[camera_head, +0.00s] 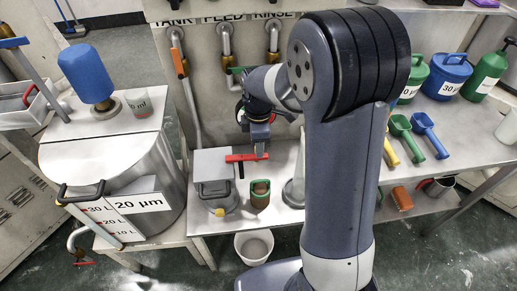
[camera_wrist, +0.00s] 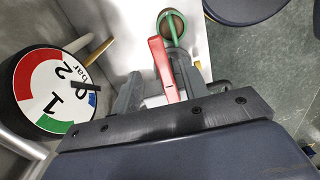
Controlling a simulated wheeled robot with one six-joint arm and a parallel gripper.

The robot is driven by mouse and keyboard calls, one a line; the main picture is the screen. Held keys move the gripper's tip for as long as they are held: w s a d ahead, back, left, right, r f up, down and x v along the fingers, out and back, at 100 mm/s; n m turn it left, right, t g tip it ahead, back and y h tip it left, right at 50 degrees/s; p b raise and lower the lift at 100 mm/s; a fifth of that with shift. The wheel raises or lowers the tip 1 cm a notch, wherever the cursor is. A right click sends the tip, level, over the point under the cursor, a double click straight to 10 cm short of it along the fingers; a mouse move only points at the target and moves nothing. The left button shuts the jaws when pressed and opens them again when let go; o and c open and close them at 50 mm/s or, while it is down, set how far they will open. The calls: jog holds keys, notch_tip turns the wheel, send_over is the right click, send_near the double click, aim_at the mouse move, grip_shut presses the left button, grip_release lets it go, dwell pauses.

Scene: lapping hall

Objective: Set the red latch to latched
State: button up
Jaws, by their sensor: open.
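The red latch (camera_head: 243,158) is a flat red bar at the top right of a grey box (camera_head: 212,170) on the metal bench. It lies roughly level, pointing left to right. In the wrist view the red latch (camera_wrist: 160,62) runs lengthwise between the fingers. My gripper (camera_head: 260,147) hangs above the bench at the right end of the red bar. In the wrist view my gripper (camera_wrist: 158,88) has its fingers apart, one on each side of the red bar. Whether they touch it I cannot tell. The latch's pivot is hard to make out.
A dial gauge (camera_wrist: 48,90) is close on the left in the wrist view. A steel drum (camera_head: 110,175) stands at left; a white bucket (camera_head: 254,246) is below the bench. Pipes line the back panel.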

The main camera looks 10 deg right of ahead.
aim_at(247, 157)
notch_tip(247, 157, up, 7)
jog(key=shift+f, duration=0.2)
jog(key=shift+f, duration=0.1)
notch_tip(247, 157, down, 11)
jog(key=shift+r, duration=0.1)
jog(key=shift+s+r, duration=0.1)
jog(key=shift+s, duration=0.05)
dwell(0.5)
jog(key=shift+r, duration=0.2)
notch_tip(247, 157, up, 10)
notch_tip(247, 157, down, 10)
jog(key=shift+f, duration=0.25)
jog(key=shift+s+m, duration=0.3)
jog(key=shift+m, duration=0.6)
